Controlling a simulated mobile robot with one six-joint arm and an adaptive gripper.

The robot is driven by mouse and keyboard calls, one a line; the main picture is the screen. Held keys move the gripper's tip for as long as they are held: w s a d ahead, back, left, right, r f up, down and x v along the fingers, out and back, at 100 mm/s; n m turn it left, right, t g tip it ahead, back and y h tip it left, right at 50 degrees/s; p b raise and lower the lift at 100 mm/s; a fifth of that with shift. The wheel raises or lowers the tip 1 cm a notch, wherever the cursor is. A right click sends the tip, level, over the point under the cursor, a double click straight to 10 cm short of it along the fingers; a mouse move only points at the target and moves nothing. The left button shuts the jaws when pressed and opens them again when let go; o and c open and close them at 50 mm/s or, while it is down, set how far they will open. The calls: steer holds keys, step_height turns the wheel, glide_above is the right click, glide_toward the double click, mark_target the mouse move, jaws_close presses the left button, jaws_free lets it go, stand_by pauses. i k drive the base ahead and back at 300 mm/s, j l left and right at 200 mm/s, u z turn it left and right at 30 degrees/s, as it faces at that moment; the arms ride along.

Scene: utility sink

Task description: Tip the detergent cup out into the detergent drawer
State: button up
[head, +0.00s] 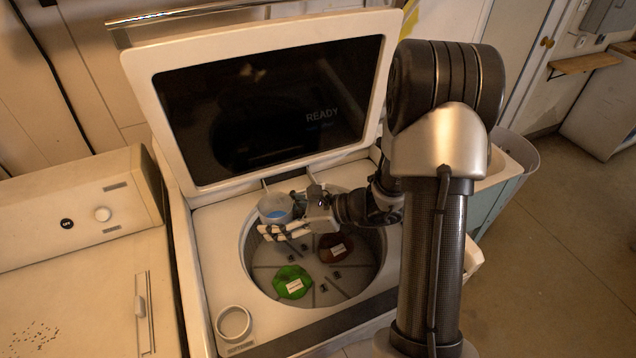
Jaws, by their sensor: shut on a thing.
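The detergent cup (271,203) is a small pale round cup with blue contents showing inside. It looks roughly upright. My gripper (291,226) is shut on it and holds it over the back left part of the open washer drum (262,268). A pale, drawer-like piece (474,262) juts out at the washer's right side, partly behind my arm; I cannot tell for certain that it is the detergent drawer.
The washer's lid (270,105) stands open behind the drum, its dark panel reading READY. A green bundle (292,282) and a dark red bundle (335,248) lie in the drum. A round white holder (233,323) is at the washer's front left corner. My arm blocks the right side.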

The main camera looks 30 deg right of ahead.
mark_target(299, 184)
steer(key=z, duration=1)
steer(key=j+z, duration=0.15)
steer(key=z, duration=0.25)
steer(key=k+j+z, duration=0.15)
steer(key=z, duration=0.25)
steer(key=k+j, duration=0.15)
